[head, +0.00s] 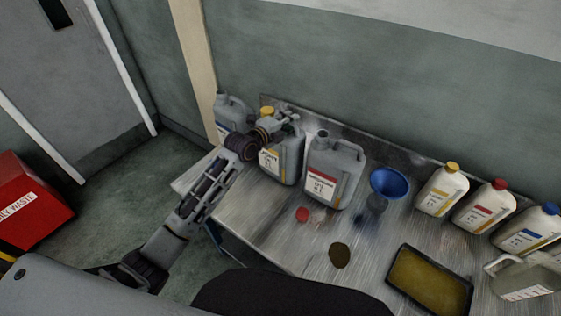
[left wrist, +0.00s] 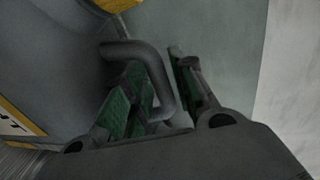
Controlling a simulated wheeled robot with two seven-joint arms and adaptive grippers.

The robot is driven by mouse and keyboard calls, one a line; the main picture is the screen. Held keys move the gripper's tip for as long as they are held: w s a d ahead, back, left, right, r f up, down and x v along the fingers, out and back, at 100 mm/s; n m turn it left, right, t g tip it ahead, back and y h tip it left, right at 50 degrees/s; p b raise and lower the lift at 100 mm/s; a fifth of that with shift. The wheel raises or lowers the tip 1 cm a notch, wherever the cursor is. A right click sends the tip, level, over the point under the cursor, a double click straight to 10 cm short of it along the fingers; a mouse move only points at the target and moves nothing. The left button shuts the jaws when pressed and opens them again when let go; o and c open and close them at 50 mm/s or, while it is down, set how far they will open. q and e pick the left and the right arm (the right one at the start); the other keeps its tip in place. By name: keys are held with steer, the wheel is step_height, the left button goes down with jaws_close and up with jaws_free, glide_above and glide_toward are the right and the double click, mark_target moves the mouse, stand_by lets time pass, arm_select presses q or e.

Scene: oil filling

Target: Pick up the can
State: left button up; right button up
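Several grey cans stand at the back left of the metal table. One with a yellow cap and a yellow-edged label is the grey can (head: 288,165) at my left gripper (head: 287,122). The gripper is at its top, covering part of its handle and upper body. In the left wrist view, the can's grey body (left wrist: 60,75) fills the left side. Its bent handle (left wrist: 150,62) passes between the two green-padded fingers of the left gripper (left wrist: 165,88). The fingers are apart, with a gap beside the handle. My right gripper is not in view.
An uncapped grey can (head: 333,172) stands close on the right, another grey can (head: 232,115) behind left. A red cap (head: 302,214), blue funnel (head: 389,183), brown disc (head: 339,255), tray (head: 466,284) and several bottles are on the table (head: 270,225). A red bin (head: 28,205) stands left.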

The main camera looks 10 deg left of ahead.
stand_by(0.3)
arm_select(q)
jaws_close()
stand_by(0.3)
steer(key=shift+w+r, duration=0.1)
steer(key=shift+r, duration=0.25)
